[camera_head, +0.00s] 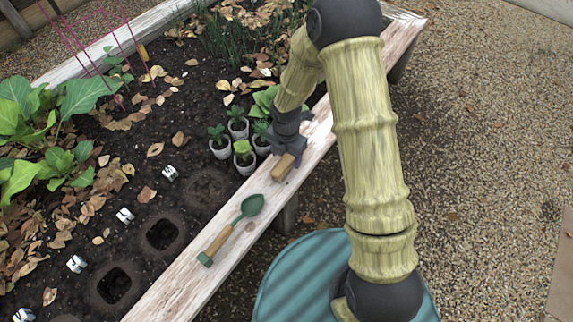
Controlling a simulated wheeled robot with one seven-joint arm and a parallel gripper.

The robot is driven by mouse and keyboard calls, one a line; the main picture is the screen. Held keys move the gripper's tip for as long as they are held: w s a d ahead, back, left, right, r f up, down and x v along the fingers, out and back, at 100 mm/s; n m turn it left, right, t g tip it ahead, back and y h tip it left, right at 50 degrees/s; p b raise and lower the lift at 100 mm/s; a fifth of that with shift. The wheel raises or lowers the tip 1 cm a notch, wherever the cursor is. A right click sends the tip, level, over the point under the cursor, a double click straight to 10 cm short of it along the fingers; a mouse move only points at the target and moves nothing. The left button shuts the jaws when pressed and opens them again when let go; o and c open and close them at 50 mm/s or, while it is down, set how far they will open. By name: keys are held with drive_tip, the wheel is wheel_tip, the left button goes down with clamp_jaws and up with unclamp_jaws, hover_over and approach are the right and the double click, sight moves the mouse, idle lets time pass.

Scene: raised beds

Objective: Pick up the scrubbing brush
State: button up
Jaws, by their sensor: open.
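A small tan wooden block (282,169), which looks like the scrubbing brush, lies on the white weathered plank edge of the raised bed. Its far end is hidden by my gripper. My gripper (287,153) is dark grey and points down at the far end of the brush. The jaws are open. I cannot tell from this view whether the fingers touch the brush or straddle it.
A green trowel (233,227) with a wooden handle lies on the plank nearer me. Several potted seedlings (242,152) stand on the soil just left of my gripper. Planting holes (162,235) and leafy plants (60,110) fill the bed. Gravel (480,170) lies right.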

sight(286, 160)
wheel_tip(286, 160, down, 4)
drive_tip(key=shift+r+b, duration=0.25)
drive_tip(key=shift+b, duration=0.4)
drive_tip(key=shift+w, duration=0.1)
drive_tip(key=c, duration=1.1)
drive_tip(key=shift+c, duration=0.2)
drive_tip(key=shift+r, duration=0.15)
wheel_tip(286, 160, up, 9)
drive_tip(key=p, duration=0.4)
drive_tip(key=shift+p, duration=0.3)
drive_tip(key=shift+r, duration=0.45)
